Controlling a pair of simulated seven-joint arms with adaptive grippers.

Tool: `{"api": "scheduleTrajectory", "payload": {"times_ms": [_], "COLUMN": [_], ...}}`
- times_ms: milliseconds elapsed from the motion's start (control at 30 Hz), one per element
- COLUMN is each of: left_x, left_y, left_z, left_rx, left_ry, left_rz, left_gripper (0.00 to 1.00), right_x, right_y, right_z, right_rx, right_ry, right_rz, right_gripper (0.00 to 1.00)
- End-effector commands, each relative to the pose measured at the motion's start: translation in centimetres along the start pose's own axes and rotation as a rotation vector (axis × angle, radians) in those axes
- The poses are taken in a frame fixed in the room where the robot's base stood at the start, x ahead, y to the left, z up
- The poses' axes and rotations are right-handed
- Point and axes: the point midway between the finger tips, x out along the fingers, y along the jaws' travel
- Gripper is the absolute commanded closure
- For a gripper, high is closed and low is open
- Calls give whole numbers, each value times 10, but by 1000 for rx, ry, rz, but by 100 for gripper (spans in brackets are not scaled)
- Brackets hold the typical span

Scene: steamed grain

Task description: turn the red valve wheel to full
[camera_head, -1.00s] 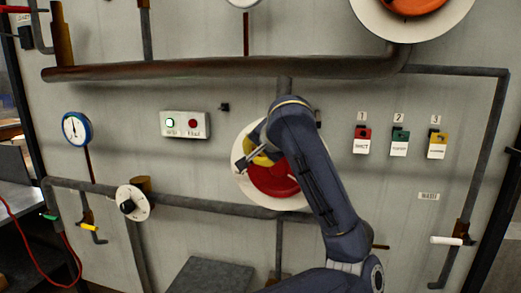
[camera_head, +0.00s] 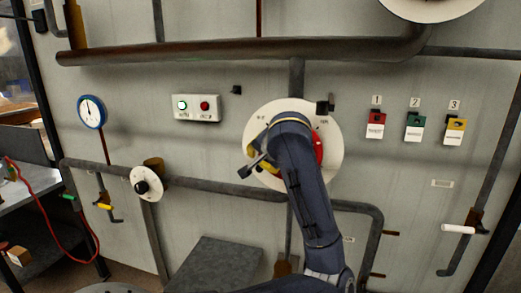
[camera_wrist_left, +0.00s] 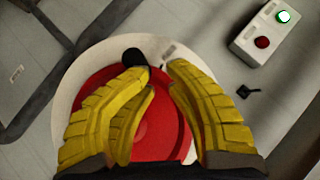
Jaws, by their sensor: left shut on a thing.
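The red valve wheel (camera_head: 318,148) sits on a round white plate (camera_head: 335,160) on the wall. My left arm covers much of it in the head view. My left gripper (camera_head: 266,160) is at the wheel's left side. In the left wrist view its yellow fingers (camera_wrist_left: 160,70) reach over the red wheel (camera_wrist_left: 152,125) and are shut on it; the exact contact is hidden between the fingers. A black knob (camera_wrist_left: 133,58) shows just past the left fingertip. Faint marks on the plate are too small to read. My right gripper is not in view.
A box with a lit green and a red button (camera_head: 197,107) is left of the wheel. A gauge (camera_head: 91,111) and a white dial (camera_head: 144,184) are farther left. Red, green and yellow tags (camera_head: 415,127) hang at the right. A thick pipe (camera_head: 230,50) runs above.

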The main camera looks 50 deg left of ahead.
Motion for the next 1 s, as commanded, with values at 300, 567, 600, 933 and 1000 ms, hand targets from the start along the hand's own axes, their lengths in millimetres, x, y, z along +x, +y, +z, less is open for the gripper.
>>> {"api": "scheduleTrajectory", "payload": {"times_ms": [300, 567, 600, 933, 1000], "left_x": [13, 14, 14, 14, 14], "left_y": [10, 18, 19, 21, 21], "left_z": [17, 17, 17, 16, 16], "left_rx": [-97, -95, -96, -96, -96], "left_ry": [-26, -17, -16, -13, -13], "left_rz": [85, 89, 90, 92, 92], "left_gripper": [100, 100, 100, 100, 100], "right_x": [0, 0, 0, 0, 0], "right_y": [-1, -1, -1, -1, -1], "right_z": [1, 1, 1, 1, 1], "right_rx": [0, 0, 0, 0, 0], "right_ry": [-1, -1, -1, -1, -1], "right_rz": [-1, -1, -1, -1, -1], "right_gripper": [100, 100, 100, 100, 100]}}
